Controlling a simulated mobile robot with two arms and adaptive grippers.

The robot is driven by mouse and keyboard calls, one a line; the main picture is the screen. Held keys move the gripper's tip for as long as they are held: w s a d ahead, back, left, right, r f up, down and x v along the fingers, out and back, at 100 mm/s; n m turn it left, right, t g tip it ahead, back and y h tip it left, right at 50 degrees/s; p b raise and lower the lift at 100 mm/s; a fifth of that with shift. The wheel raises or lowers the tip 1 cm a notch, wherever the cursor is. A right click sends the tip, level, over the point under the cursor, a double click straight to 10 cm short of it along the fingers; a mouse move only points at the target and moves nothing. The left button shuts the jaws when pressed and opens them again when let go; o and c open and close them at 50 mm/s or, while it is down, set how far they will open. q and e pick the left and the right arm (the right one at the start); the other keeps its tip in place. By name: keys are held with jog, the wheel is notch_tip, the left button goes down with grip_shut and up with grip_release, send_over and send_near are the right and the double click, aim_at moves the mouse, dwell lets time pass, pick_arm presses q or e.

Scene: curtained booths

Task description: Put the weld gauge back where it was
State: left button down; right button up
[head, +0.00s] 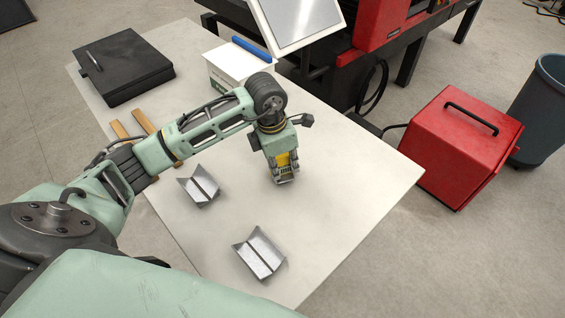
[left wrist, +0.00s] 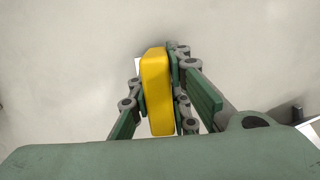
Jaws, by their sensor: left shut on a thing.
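My left gripper (head: 285,174) is shut on a yellow block-shaped thing, which I take to be the weld gauge (head: 284,159). It hangs over the middle of the pale table (head: 335,185); whether it touches the top cannot be told. In the left wrist view the yellow gauge (left wrist: 157,90) stands between the two green fingers of the left gripper (left wrist: 158,95). A small white edge shows behind it. Two grey V-shaped metal pieces lie on the table, one (head: 199,188) left of the gripper and one (head: 260,254) nearer the front. My right gripper is out of view.
Wooden strips (head: 121,131) lie partly behind my left arm. A black case (head: 123,67) with a pen on it and a white box (head: 234,70) with a blue item stand farther back. A red box (head: 455,145) is beyond the right edge. The table right of the gripper is clear.

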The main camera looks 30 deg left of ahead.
pick_arm(q)
jog(key=c, duration=1.6)
grip_release()
jog(key=shift+c, duration=0.2)
jog(key=shift+r, duration=0.4)
jog(key=r+b, duration=0.1)
jog(key=r, duration=0.2)
jog(key=r+b, duration=0.1)
jog(key=r, duration=0.3)
jog(key=s+a+r+b, duration=0.1)
jog(key=r, duration=0.2)
jog(key=shift+s+r, duration=0.1)
jog(key=shift+r, duration=0.2)
jog(key=shift+s+a+r, duration=0.1)
jog(key=shift+r, duration=0.3)
jog(key=shift+f, duration=0.1)
